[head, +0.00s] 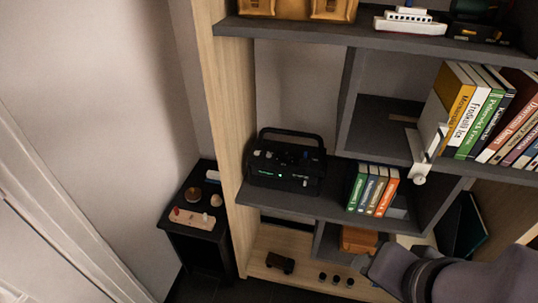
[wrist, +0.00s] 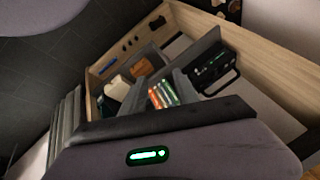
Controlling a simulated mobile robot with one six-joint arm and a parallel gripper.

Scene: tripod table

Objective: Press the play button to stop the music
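The music player (head: 285,165) is a black radio-like box with a carry handle. It stands on the middle dark shelf in the head view, left of a few small books. A small green light glows on its front, and several knobs or buttons show on top. Which one is the play button is too small to tell. The player also shows tilted in the wrist view (wrist: 212,70), at upper right. My grey arm enters the head view at lower right, below and right of the player and apart from it.
Small upright books (head: 372,190) stand right of the player on the same shelf. Larger books (head: 490,115) fill the right compartment, with a white bracket-like piece (head: 418,165) at its left edge. A black side table (head: 205,232) stands left of the shelf unit. Bare wall lies further left.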

